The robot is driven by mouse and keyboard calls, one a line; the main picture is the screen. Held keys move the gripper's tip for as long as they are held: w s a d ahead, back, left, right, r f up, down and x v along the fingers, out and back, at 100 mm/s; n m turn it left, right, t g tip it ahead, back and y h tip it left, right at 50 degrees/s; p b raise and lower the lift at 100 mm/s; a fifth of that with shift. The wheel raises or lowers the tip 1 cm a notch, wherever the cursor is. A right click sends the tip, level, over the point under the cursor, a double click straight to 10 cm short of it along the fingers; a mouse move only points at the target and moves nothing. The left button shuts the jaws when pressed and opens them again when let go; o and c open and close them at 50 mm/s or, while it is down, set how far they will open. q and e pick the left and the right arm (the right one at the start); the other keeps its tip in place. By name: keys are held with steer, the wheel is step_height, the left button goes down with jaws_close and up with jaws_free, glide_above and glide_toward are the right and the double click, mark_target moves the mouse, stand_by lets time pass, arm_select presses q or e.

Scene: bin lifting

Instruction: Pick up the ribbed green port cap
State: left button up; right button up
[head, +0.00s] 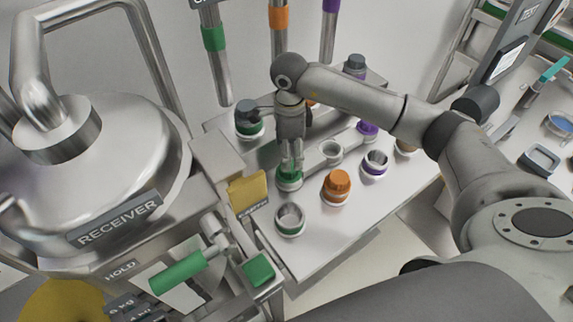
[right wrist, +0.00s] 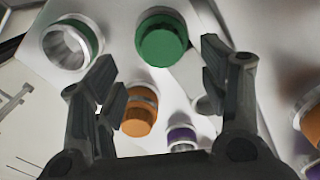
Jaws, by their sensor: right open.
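The green port cap (right wrist: 162,42) shows in the right wrist view as a round, green-topped cylinder, upper middle, just ahead of my fingers. Its ribs are too small to make out. In the head view the green cap (head: 289,176) is under my right gripper (head: 290,160), which hangs down over it and partly hides it. In the right wrist view my right gripper (right wrist: 160,68) is open, one finger to each side, and nothing is between the fingers. Whether the fingertips touch the cap cannot be told. My left gripper is not in view.
An orange cap (head: 337,181) stands close to the right, and an open green-ringed port (head: 290,219) is in front. The steel receiver (head: 110,165) and a yellow tag (head: 248,191) are left.

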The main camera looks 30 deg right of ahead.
steer(key=shift+f, duration=0.9)
steer(key=f+p, duration=0.2)
steer(key=f, duration=0.1)
steer(key=f+p, duration=0.1)
steer(key=shift+d+f, duration=0.25)
steer(key=shift+f, duration=0.55)
steer(key=shift+c, duration=1.3)
steer(key=c, duration=0.6)
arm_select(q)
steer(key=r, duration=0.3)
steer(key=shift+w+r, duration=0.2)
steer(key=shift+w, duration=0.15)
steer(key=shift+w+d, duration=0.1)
